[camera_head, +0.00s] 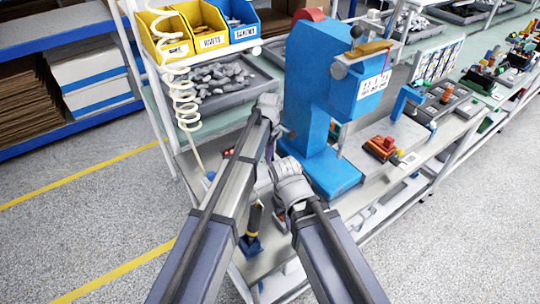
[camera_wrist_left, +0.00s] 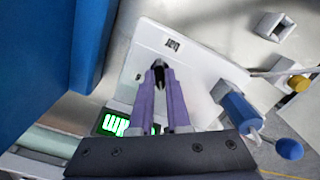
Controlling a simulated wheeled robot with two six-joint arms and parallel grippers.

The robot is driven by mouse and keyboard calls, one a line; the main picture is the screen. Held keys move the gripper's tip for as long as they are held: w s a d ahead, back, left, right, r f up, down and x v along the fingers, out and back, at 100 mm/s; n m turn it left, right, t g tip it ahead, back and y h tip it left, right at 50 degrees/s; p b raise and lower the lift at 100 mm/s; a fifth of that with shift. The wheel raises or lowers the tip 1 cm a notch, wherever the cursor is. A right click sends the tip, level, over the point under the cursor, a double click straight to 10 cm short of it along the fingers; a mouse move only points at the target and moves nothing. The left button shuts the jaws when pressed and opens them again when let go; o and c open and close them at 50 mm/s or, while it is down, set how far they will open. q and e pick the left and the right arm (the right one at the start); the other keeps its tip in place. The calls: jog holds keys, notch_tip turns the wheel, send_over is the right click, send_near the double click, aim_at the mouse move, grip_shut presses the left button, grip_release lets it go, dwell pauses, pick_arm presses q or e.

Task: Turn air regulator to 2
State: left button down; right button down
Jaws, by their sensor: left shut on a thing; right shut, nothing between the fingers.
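In the left wrist view a white panel marked "bar" (camera_wrist_left: 195,62) faces me, and a small black knob (camera_wrist_left: 158,73) stands out from it. I take this to be the air regulator. The purple fingers of my left gripper (camera_wrist_left: 158,78) are shut on the black knob. The knob's setting cannot be read. In the head view my left gripper (camera_head: 268,108) is beside the blue press, and the regulator is hidden there. My right gripper (camera_head: 290,180) is shut and empty, lower down in front of the press base.
A blue press (camera_head: 312,90) stands close to the right of my left gripper. A green lit display (camera_wrist_left: 113,124) and a blue cylinder with a round blue knob (camera_wrist_left: 240,110) are near the panel. Yellow and blue bins (camera_head: 205,35) stand behind. A coiled white hose (camera_head: 183,100) hangs at left.

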pick_arm(q)
jog(key=shift+s+n, duration=0.1)
jog(key=shift+n, duration=1.6)
jog(key=c, duration=0.9)
grip_release()
notch_tip(320, 180, up, 8)
jog(key=p, duration=0.8)
jog(key=shift+f, duration=0.1)
pick_arm(e)
notch_tip(320, 180, up, 8)
jog(key=shift+f, duration=0.15)
